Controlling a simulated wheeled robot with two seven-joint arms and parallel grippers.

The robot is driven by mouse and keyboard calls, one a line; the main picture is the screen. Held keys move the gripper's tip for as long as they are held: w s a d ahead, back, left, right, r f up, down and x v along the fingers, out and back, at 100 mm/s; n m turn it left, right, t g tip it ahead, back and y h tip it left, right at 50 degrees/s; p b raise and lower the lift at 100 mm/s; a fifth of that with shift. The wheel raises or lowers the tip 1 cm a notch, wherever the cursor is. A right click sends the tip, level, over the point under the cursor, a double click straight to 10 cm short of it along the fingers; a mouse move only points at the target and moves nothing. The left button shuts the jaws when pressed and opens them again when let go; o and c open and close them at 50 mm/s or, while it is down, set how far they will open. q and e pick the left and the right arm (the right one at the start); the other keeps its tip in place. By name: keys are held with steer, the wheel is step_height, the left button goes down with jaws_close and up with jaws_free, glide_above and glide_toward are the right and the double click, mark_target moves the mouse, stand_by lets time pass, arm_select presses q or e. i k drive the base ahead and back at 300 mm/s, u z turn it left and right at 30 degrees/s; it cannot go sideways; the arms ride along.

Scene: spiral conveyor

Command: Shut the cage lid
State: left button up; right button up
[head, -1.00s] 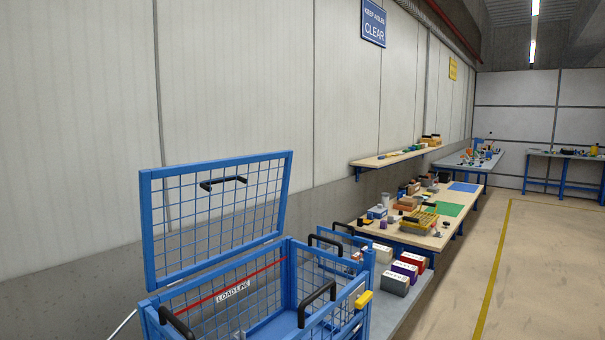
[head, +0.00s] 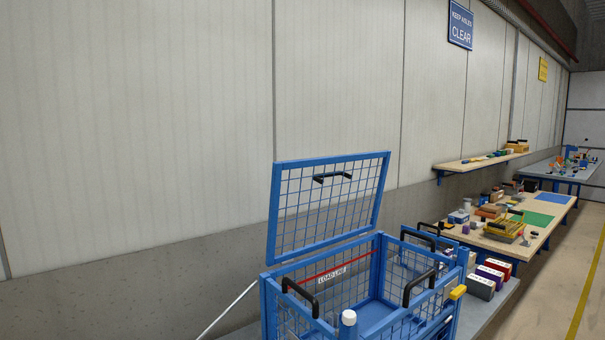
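The blue mesh cage (head: 372,238) stands at the lower middle of the head view. Its lid (head: 322,242) is open, hinged at the back edge and standing up, leaning back toward the wall. A black handle (head: 332,177) is on the lid near its top edge. The cage has black handles on its sides, and a red line with a "LOAD LINE" label (head: 332,275) runs along the inside of its back. The inside that shows looks empty. Neither of my grippers is in view.
A low grey surface beside the cage bears several coloured boxes (head: 480,287). Beyond it are a workbench (head: 540,237) with tools and bins, and a wall shelf (head: 465,164). The wall stands close behind the cage. Open floor with a yellow line (head: 588,285) lies at right.

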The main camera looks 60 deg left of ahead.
mark_target(285, 258)
steer(key=k, duration=0.3)
steer(key=u, duration=0.9)
